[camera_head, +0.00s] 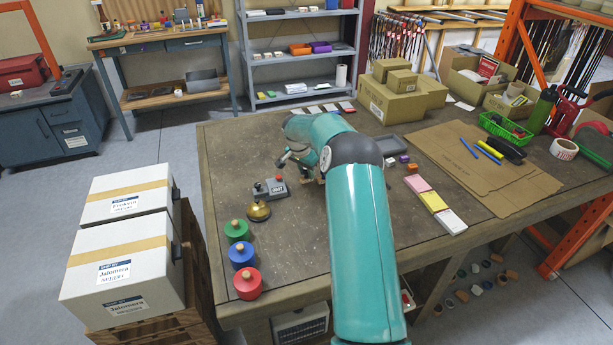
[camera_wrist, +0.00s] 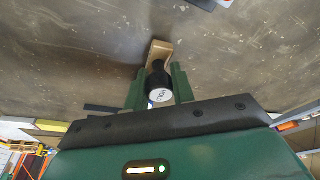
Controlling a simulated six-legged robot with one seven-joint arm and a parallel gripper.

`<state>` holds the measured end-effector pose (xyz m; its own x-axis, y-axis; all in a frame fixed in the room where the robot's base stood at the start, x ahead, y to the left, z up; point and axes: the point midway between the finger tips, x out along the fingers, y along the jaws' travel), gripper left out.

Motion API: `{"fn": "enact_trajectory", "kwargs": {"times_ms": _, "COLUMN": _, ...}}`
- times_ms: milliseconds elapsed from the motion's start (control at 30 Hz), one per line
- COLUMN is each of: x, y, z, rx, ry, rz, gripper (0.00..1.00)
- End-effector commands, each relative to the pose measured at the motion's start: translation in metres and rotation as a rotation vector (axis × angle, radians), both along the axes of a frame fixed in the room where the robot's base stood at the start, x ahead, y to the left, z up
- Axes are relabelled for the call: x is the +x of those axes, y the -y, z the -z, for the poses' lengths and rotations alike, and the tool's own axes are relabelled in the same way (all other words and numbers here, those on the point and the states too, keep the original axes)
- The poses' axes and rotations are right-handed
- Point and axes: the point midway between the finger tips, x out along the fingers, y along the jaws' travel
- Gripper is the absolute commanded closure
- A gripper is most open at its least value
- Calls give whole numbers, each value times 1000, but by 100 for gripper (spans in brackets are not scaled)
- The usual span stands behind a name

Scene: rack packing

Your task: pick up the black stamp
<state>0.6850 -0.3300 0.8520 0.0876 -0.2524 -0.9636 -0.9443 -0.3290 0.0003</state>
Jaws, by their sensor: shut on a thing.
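In the wrist view the black stamp (camera_wrist: 156,84) sits between the two green fingers of my gripper (camera_wrist: 157,78). It has a dark handle with a round white marked end facing the camera, and a tan wooden part at its far end. My gripper is shut on the stamp's dark handle. The brown table top (camera_wrist: 80,60) lies behind it; I cannot tell whether the stamp touches it. In the head view my teal arm hides most of my gripper, and I cannot make out the stamp clearly.
On the table (camera_head: 300,245), a grey device with a red button (camera_head: 270,188), a brass bell (camera_head: 258,211) and green, blue and red round weights (camera_head: 242,255) stand left of my arm. Sticky pads (camera_head: 433,202), cardboard and cartons (camera_head: 390,105) lie to the right. The front middle is clear.

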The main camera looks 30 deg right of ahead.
Motion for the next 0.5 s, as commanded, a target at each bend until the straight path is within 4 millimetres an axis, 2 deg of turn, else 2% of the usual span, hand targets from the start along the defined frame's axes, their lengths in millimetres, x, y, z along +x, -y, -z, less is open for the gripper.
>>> {"fn": "enact_trajectory", "kwargs": {"times_ms": 367, "x": 37, "y": -37, "z": -68, "rx": -2, "ry": 4, "rz": -3, "gripper": 97}}
{"fn": "enact_trajectory", "kwargs": {"times_ms": 500, "x": 58, "y": -59, "z": -80, "rx": 0, "ry": 2, "rz": -4, "gripper": 97}}
